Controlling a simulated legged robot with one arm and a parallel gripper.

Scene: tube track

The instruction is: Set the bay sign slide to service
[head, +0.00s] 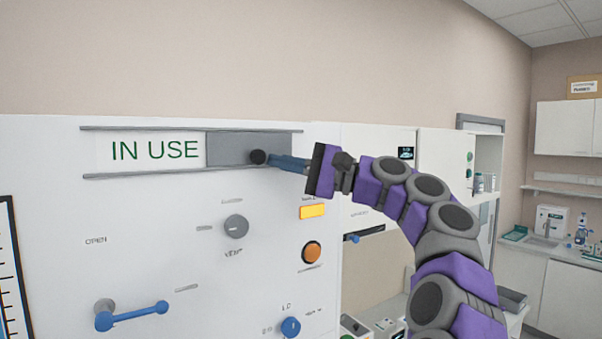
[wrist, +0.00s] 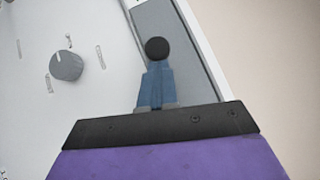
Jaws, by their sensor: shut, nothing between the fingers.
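The bay sign slide (head: 230,149) is a grey plate between two rails at the top of the white panel. It covers the right part of the sign window. The sign (head: 155,150) to its left reads "IN USE" in green. A round black knob (head: 258,157) sits on the slide near its right end. My gripper (head: 272,161) is shut, with its blue fingertips at the right side of the knob. In the wrist view the fingers (wrist: 157,85) end right at the knob (wrist: 157,48), with nothing between them. I cannot tell whether they touch it.
Below the slide the white panel carries a grey rotary knob (head: 236,227), an orange button (head: 312,252), a lit yellow indicator (head: 313,212), a blue lever (head: 132,315) and a blue knob (head: 290,327). The wall above the panel is clear.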

